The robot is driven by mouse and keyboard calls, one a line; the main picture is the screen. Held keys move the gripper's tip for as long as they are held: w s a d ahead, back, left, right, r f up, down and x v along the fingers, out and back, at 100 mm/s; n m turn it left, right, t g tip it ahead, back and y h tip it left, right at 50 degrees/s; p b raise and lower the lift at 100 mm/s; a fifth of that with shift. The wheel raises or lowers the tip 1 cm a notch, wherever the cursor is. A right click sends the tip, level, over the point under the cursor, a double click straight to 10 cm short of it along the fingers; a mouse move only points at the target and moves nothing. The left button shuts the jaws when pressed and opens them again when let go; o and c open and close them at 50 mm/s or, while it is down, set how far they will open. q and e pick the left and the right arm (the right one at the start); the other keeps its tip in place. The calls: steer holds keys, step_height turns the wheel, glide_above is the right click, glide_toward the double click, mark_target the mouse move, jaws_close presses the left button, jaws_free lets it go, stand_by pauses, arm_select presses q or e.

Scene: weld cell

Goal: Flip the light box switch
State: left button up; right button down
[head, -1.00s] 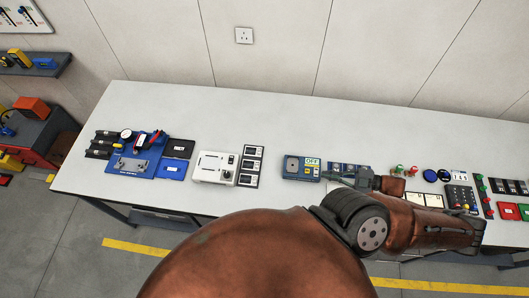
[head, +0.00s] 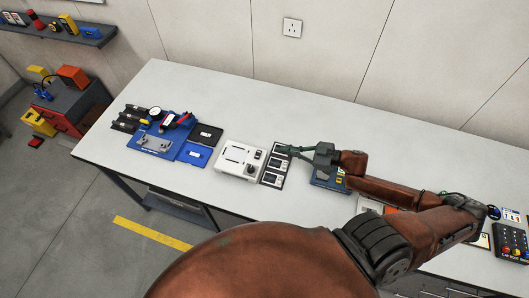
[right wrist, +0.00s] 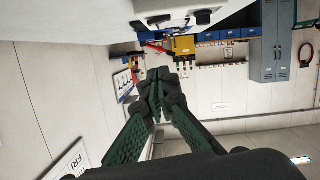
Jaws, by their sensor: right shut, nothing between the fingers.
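A white box (head: 241,160) with a small dark knob or switch (head: 258,154) on its right side stands on the bench in the head view. It looks like the light box. In the right wrist view a white box (right wrist: 178,8) with dark controls (right wrist: 203,17) shows at the top edge. My right gripper (head: 286,149) is shut and empty, just right of the white box and over the far end of a dark panel. Its closed fingertips also show in the right wrist view (right wrist: 157,84). I cannot tell the switch's position. My left gripper is not in view.
The dark panel with white-framed displays (head: 273,166) lies right of the box. A blue tool board (head: 160,140) and blue tray (head: 195,153) lie left of it. A blue device (head: 329,181) is partly hidden by my right arm. The bench (head: 200,88) is clear behind.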

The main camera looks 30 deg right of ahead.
glide_above(265, 154)
steer(key=shift+s+a+f, duration=0.15)
steer(key=shift+s+f, duration=0.05)
steer(key=shift+f, duration=0.35)
steer(key=shift+s+a+f, duration=0.15)
steer(key=shift+f, duration=0.35)
steer(key=f, duration=0.2)
steer(key=shift+w+f, duration=0.3)
steer(key=shift+f, duration=0.85)
steer(key=shift+d, duration=0.1)
steer(key=shift+d+f+m+p, duration=0.1)
steer(key=shift+f+m+p, duration=0.2)
